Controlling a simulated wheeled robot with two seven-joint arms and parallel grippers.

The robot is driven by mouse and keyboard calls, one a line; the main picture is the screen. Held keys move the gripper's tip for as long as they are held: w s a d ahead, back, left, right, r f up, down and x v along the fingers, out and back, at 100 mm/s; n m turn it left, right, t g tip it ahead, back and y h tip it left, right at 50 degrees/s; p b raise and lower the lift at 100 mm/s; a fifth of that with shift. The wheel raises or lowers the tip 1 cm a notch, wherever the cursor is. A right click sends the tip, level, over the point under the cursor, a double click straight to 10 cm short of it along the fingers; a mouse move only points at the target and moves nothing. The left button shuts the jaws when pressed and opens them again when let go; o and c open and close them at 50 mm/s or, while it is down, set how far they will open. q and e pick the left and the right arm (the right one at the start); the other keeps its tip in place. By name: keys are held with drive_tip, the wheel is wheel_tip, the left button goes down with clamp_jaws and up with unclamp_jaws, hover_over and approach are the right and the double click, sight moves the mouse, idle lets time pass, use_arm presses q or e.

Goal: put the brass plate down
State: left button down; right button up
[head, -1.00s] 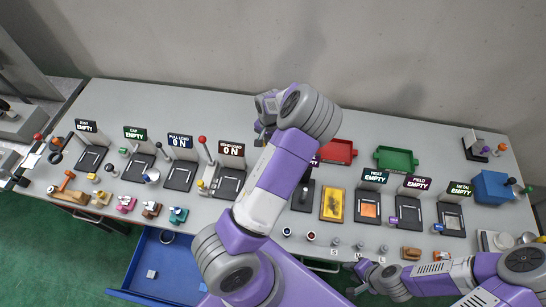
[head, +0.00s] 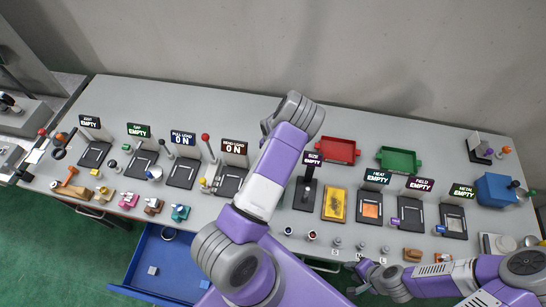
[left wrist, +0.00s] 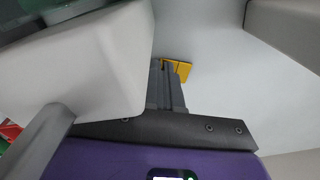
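The brass plate (left wrist: 184,69) shows in the left wrist view as a small yellow piece at the tips of my left gripper (left wrist: 170,70). The fingers look closed on it, and they hide part of it. A pale grey surface lies behind it. In the head view my left arm reaches over the middle of the bench, and its hand hides its fingers and the plate. My right gripper (head: 353,277) is at the bench's front edge, near small grey weights (head: 361,247). Its fingers look apart and empty.
The grey bench (head: 240,105) carries several signed stations, including the size station (head: 305,194). A yellow tray (head: 334,204), a red tray (head: 336,149) and a green tray (head: 400,158) stand right of my left arm. A blue drawer (head: 165,262) is open in front. The back strip is mostly clear.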

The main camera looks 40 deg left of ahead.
use_arm(q)
drive_tip(key=shift+f, duration=0.2)
drive_tip(key=c, duration=1.4)
unclamp_jaws()
drive_tip(key=shift+o, duration=0.2)
drive_tip(key=shift+r, duration=0.15)
